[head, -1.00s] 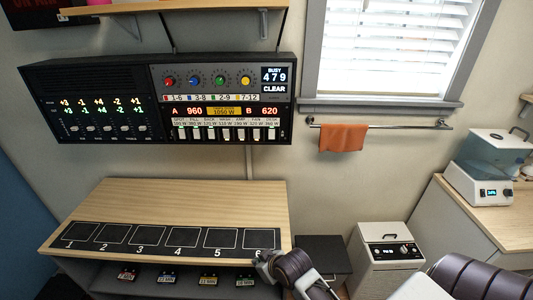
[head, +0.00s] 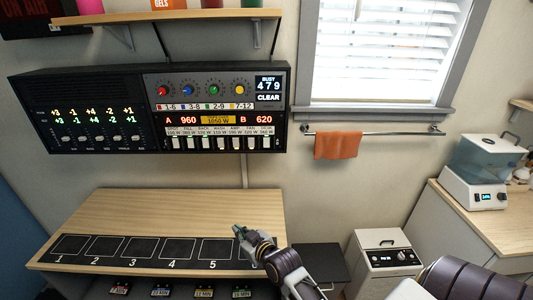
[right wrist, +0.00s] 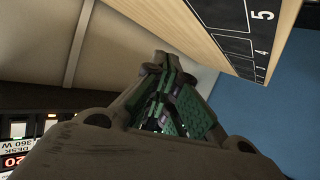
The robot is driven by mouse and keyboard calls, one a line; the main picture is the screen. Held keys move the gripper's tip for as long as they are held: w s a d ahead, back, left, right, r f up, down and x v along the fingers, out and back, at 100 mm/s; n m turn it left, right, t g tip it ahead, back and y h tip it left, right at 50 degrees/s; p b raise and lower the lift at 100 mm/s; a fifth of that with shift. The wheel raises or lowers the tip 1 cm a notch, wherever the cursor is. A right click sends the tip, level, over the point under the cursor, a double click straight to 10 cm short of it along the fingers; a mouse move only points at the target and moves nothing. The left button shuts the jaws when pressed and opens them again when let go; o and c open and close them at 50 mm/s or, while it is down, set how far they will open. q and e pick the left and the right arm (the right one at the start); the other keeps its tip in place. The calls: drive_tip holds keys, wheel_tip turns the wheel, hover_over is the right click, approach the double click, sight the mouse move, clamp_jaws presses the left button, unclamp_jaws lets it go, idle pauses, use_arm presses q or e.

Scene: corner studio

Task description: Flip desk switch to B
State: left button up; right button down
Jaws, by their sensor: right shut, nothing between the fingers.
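The wide black wall console (head: 215,101) carries a row of white switches under red A 960 and B 620 readouts. The switch at the row's right end (head: 266,143) sits below the label reading DESK; its position is too small to tell. The DESK label (right wrist: 18,150) also shows at the lower left of the right wrist view. My right gripper (head: 240,232) is shut and empty, over the wooden bench's front right part, below and apart from the console. Its green-padded fingers (right wrist: 170,105) meet in the right wrist view. My left gripper is not in view.
The wooden bench (head: 180,212) has a black strip of numbered squares (head: 160,247), and labelled blocks (head: 160,291) sit on the shelf beneath. A shelf (head: 180,15) overhangs the console. An orange towel (head: 337,145) hangs to the right. The wall between console and bench is clear.

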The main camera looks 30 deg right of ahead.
drive_tip(key=w+d+r+m+t+h, duration=0.1)
drive_tip(key=w+d+r+t+h, duration=0.1)
drive_tip(key=w+d+r+t, duration=0.35)
drive_tip(key=s+d+r+m+t+h, duration=0.2)
drive_tip(key=d+r+m+h, duration=0.4)
drive_tip(key=h, duration=0.7)
drive_tip(key=shift+s+d+r+m+t, duration=0.35)
drive_tip(key=shift+s+r+m, duration=0.5)
drive_tip(key=shift+r, duration=0.5)
drive_tip(key=shift+w, duration=0.15)
drive_tip(key=p, duration=0.2)
approach(266, 139)
drive_tip(key=shift+r, duration=1.75)
drive_tip(key=shift+w+d+f+p, duration=0.1)
drive_tip(key=shift+w+d+p, duration=0.15)
drive_tip(key=shift+w+d, duration=0.4)
drive_tip(key=shift+w+d+f+p, duration=0.15)
drive_tip(key=shift+w+d+p, duration=0.2)
drive_tip(key=shift+w, duration=0.45)
